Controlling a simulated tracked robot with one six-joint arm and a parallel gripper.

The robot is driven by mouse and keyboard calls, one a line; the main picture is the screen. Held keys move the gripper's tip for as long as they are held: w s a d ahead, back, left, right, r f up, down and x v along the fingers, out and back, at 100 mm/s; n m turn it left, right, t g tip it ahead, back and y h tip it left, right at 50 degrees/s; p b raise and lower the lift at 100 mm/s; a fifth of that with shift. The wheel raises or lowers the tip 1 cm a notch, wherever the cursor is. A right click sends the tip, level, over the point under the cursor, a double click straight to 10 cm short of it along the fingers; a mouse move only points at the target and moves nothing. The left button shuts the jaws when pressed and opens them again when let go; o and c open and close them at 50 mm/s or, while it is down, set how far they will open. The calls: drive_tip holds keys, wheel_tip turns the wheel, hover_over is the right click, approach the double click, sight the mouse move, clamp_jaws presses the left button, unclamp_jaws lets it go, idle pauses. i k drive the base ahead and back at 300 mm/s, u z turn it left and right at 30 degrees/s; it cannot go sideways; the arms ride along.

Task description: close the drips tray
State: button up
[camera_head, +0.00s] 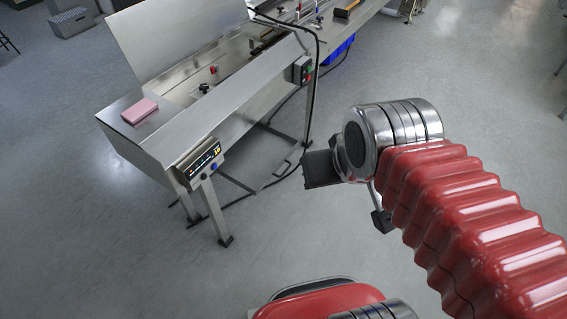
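The drips tray (262,172) seems to be the low, flat, floor-coloured piece under the steel machine. It juts out from beneath the machine's near side, between the legs, so it looks pulled out. A small handle (283,169) shows at its outer edge. My gripper (350,196) hangs at the end of my red arm, to the right of the tray and apart from it in the picture. Only dark parts of the gripper show past the chrome wrist. The wrist hides the rest, and I cannot tell its opening.
The long steel machine (225,100) has an upright open lid (175,35), a control panel (200,162) and a red-green switch box (302,70). A pink block (139,111) lies on its end. A black cable hangs near the tray. The floor on the right is clear.

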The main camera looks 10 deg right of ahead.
sight(250, 163)
drive_tip(key=u, duration=0.05)
drive_tip(key=i, duration=1)
drive_tip(key=z, duration=0.05)
